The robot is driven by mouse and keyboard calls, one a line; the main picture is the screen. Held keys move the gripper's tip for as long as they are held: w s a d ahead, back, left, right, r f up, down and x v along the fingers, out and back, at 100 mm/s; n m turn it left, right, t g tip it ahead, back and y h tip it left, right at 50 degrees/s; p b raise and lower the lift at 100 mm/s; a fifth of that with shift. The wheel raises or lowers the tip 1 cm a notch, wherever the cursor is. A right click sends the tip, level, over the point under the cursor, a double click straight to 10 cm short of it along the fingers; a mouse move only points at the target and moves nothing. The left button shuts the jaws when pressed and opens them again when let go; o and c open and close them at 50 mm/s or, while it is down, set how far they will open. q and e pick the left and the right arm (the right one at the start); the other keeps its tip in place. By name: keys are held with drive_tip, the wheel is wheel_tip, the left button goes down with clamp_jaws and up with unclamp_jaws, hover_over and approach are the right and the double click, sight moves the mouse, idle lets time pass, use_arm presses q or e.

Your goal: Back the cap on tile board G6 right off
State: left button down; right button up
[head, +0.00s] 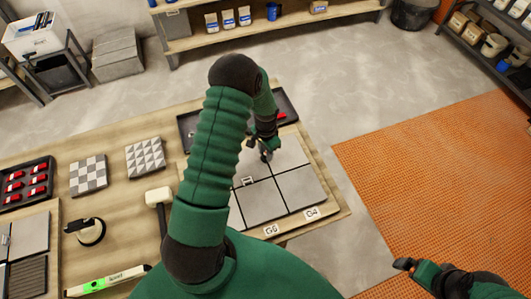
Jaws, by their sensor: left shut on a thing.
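The tile board (294,190) lies on the wooden table, with grey tiles split by dark joints. Tags G6 (271,230) and G4 (312,213) stand at its front edge. My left gripper (266,153) points down at the far part of the board and is shut on a small cap at a tile joint; the fingers hide most of it. I cannot tell whether the cap still touches its stem. A small clip (247,181) sits on a nearer joint. My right gripper (405,265) is at the lower right, off the table, its jaw state unclear.
A dark tray (187,124) with red pieces lies behind the board; another tray (41,164) of red pieces is at left. A mallet (159,196), suction cup (86,231) and green-lit level (107,281) lie left of my arm. Orange matting (440,170) covers the floor at right.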

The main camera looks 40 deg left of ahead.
use_arm(q)
drive_tip(key=n, duration=0.5)
drive_tip(key=shift+w+a+r+n+b, duration=0.15)
drive_tip(key=shift+w+n+b, duration=0.15)
drive_tip(key=shift+w+b, duration=0.1)
drive_tip(key=n, duration=1.5)
drive_tip(key=shift+s+a+n+p, duration=0.1)
drive_tip(key=shift+n+p, duration=0.2)
drive_tip(key=shift+n, duration=0.1)
drive_tip(key=c, duration=1.3)
unclamp_jaws()
drive_tip(key=shift+c, duration=0.2)
drive_tip(key=shift+o, duration=1.1)
drive_tip(key=shift+s, duration=0.1)
